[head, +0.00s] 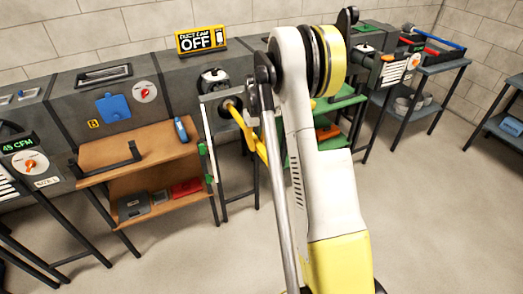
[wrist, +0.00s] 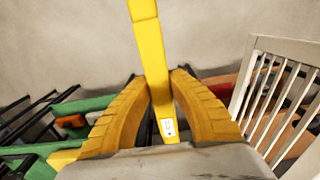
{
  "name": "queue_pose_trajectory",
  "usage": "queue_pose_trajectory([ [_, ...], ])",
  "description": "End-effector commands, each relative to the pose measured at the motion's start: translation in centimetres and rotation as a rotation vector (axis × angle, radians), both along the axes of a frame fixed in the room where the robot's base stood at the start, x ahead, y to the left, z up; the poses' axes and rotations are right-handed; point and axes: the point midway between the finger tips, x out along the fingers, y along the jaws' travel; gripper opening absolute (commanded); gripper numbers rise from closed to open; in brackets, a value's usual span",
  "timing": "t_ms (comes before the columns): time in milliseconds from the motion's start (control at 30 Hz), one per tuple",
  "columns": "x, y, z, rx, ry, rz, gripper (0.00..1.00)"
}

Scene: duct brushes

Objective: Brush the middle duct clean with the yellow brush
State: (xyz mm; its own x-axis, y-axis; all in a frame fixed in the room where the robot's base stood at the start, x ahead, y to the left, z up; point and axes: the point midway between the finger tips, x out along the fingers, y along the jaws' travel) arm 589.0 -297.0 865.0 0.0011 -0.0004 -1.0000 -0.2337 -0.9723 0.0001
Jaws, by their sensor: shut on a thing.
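In the wrist view, my gripper (wrist: 158,74) is shut on the yellow brush (wrist: 146,40), with one yellow finger on each side of its flat handle. The handle bears a small white label near my palm. In the head view, the yellow brush (head: 241,122) slants up and left to a round opening in the middle duct (head: 214,101). Its far end is at or in that opening; the bristles are hidden, so I cannot tell how deep. My arm covers most of my gripper in the head view.
A "DUCT CAM OFF" sign (head: 202,40) stands on top of the ducts. A brown shelf (head: 140,144) at left carries a blue item (head: 181,129). Green shelves (head: 340,101) stand behind my arm, and a dark shelf (head: 440,68) at right. A white slatted rack (wrist: 275,90) is close at right in the wrist view.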

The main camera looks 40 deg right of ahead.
Motion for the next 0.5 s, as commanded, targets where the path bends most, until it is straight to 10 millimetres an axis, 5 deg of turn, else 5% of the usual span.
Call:
queue_pose_trajectory([
  [500,5.6,-1.3,0.0,0.0,0.0,0.001,0.0],
])
